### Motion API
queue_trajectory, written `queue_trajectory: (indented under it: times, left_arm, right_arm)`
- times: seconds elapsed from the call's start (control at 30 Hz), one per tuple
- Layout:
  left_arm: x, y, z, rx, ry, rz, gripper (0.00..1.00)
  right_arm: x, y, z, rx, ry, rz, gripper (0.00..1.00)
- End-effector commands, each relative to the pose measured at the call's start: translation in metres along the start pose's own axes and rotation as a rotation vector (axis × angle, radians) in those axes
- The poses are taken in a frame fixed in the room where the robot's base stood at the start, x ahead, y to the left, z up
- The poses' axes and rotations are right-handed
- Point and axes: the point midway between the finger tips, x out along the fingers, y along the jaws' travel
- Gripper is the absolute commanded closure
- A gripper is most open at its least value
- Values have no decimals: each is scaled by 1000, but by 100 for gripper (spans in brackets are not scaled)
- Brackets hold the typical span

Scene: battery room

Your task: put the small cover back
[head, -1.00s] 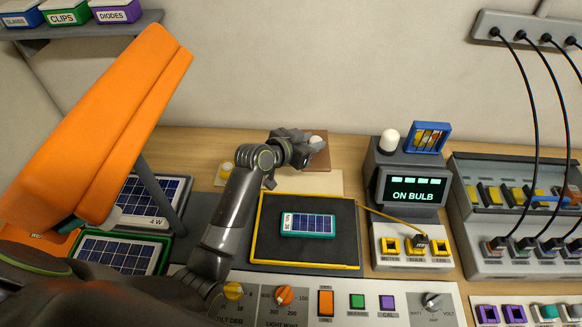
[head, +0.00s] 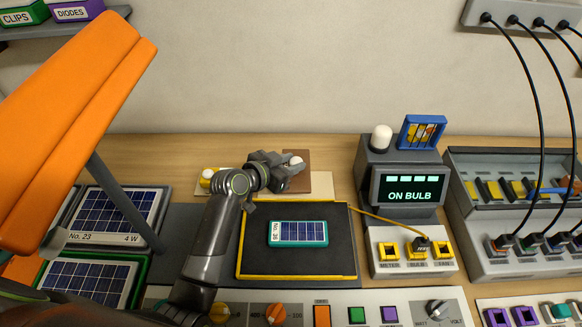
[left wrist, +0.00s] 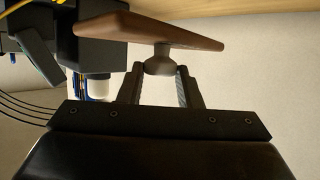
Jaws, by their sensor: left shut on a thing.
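The small cover is a brown square plate (head: 302,185) with a pale round knob (head: 296,161). My left gripper (head: 290,168) is shut on the knob, at the back of the bench over a cream board (head: 324,183). In the left wrist view the knob (left wrist: 158,64) sits between the two fingertips (left wrist: 160,72), with the brown plate (left wrist: 150,30) beyond them. I cannot tell whether the plate touches the board. The gripper hides part of the plate and whatever is under it. My right gripper is not in view.
A dark mat (head: 297,262) with a small solar panel (head: 298,234) lies in front. The tester with its "ON BULB" screen (head: 409,188) stands to the right. An orange lamp (head: 75,130) looms at the left above larger solar panels (head: 115,217).

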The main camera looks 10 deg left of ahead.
Motion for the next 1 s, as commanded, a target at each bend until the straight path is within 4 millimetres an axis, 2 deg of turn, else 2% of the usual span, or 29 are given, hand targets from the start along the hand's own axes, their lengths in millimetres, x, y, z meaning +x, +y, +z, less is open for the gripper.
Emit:
queue_trajectory:
  times: [0.03, 0.1, 0.33, 0.8, 0.83, 0.97, 1.0]
  left_arm:
    - [2, 2, 11, -1, 1, 2, 93]
    - [2, 3, 14, 1, 1, 3, 93]
    - [1, 3, 12, 2, 1, 3, 93]
    - [6, 3, 24, 2, 1, 2, 93]
    - [6, 3, 24, 2, 0, 3, 65]
    - [5, 3, 24, 2, 0, 3, 48]
    - [5, 3, 24, 2, 0, 3, 47]
  right_arm:
    - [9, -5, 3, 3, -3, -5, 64]
    - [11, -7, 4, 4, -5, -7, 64]
    - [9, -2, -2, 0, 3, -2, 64]
    - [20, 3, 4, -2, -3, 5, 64]
    - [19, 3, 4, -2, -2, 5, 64]
    - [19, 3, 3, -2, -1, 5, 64]
    - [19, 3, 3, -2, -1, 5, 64]
